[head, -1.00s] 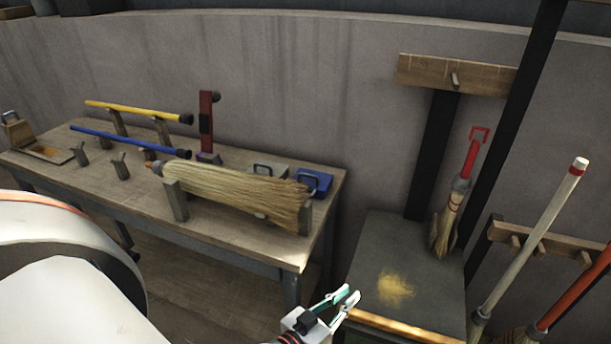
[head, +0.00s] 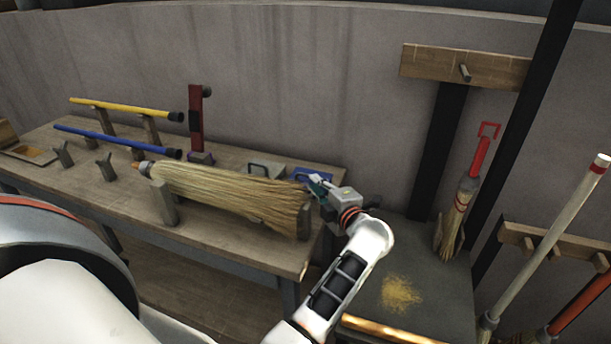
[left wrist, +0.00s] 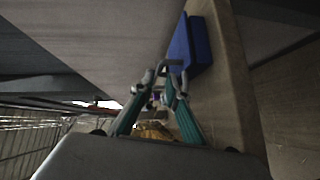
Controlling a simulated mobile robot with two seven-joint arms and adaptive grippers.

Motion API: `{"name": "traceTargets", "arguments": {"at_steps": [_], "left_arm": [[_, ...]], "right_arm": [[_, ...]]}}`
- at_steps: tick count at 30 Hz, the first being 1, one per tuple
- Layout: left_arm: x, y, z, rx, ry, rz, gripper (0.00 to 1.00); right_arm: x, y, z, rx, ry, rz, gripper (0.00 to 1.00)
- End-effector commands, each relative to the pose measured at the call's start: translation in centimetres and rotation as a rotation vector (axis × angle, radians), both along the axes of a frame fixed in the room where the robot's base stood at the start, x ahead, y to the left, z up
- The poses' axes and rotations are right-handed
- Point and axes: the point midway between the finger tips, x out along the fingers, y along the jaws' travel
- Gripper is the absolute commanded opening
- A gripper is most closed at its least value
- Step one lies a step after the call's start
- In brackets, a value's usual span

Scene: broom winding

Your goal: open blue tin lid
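The blue tin (head: 312,174) stands at the right end of the wooden workbench (head: 100,190), partly hidden by my left gripper (head: 316,184). The tin also shows in the left wrist view as a blue block (left wrist: 186,45), just beyond and right of the fingertips. A thin grey loop, which looks like a handle, shows near the tips, but I cannot tell if they touch it. The left fingers (left wrist: 154,84) are apart with nothing clearly between them. My right gripper is not in view.
A straw broom head (head: 225,190) lies in wooden supports just left of the gripper. A grey tin (head: 266,170) stands beside the blue one. Blue (head: 115,142) and yellow (head: 120,106) handles rest further left. A dark stand (head: 440,280) is at right.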

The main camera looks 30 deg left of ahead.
Motion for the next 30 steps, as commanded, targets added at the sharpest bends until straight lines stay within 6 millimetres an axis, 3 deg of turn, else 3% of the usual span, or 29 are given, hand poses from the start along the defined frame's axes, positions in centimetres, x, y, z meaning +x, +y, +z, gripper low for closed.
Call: {"name": "traceTargets", "arguments": {"at_steps": [6, 12, 24, 26, 30], "left_arm": [[1.7, 3.1, -0.5, 0.006, -0.001, 0.003, 0.14], [2.9, 5.1, -0.8, 0.005, -0.001, 0.0, 0.14], [3.3, 5.8, -0.8, 0.005, -0.002, 0.0, 0.14], [3.3, 5.8, -0.8, 0.005, -0.002, 0.0, 0.0], [3.3, 5.7, -0.9, 0.005, -0.002, 0.0, 0.0]], "right_arm": [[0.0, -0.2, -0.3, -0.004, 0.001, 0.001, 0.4], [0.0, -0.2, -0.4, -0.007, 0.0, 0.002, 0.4], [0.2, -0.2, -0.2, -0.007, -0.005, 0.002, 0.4], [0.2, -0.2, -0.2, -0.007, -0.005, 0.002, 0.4], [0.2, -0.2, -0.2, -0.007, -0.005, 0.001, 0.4]]}}
